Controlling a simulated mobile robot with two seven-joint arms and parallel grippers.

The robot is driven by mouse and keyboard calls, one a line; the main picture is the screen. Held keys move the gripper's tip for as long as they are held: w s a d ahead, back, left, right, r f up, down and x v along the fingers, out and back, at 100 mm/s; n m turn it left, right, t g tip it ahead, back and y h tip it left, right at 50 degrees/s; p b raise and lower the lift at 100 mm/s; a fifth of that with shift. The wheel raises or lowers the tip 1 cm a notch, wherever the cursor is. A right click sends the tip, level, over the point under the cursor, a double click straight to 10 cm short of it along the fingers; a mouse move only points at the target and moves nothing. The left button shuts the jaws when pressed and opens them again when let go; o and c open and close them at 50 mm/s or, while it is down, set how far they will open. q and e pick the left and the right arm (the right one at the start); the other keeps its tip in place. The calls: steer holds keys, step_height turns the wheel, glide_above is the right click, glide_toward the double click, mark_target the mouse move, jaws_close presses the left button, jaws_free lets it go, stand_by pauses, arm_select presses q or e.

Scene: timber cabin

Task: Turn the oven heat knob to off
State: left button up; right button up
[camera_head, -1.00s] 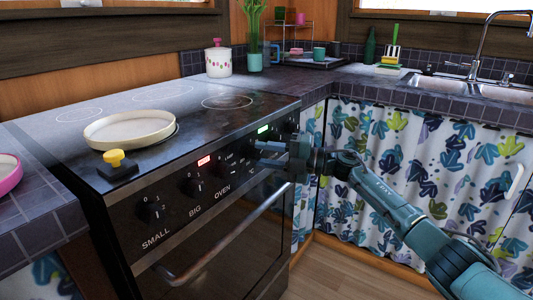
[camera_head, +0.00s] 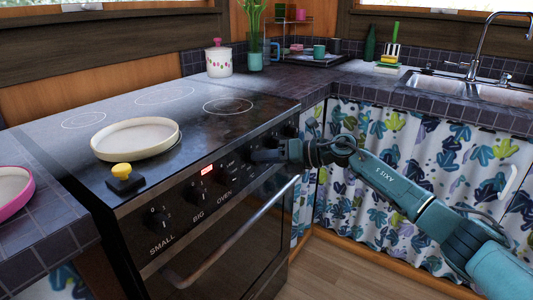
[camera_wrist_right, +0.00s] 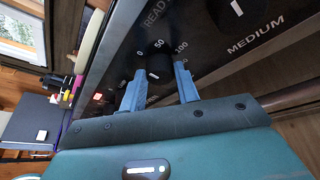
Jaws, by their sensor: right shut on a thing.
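The oven front panel (camera_head: 180,205) runs along the stove's front edge, with black knobs marked SMALL, BIG and OVEN. In the right wrist view, a black knob (camera_wrist_right: 160,66) with 0, 50 and 100 printed around it sits between the fingers of my right gripper (camera_wrist_right: 160,72). The gripper is shut on this heat knob. In the head view my right gripper (camera_head: 262,156) reaches the panel from the right and hides the knob. The knob's exact pointer angle cannot be read. My left gripper is not in view.
A red indicator light (camera_head: 207,170) glows on the panel. The oven handle (camera_head: 225,240) juts out below. On the stove top are a cream round dish (camera_head: 137,138) and a yellow-knobbed black object (camera_head: 123,176). A pink-rimmed dish (camera_head: 12,190) sits at left. Patterned curtains (camera_head: 400,140) hang at right.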

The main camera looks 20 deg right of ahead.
steer(key=shift+r+n+h+p, duration=0.1)
steer(key=shift+n+h+p, duration=0.2)
steer(key=shift+n, duration=0.1)
stand_by(0.3)
steer(key=o, duration=1)
steer(key=v, duration=1.3)
steer(key=shift+s+p, duration=0.2)
steer(key=shift+p, duration=0.2)
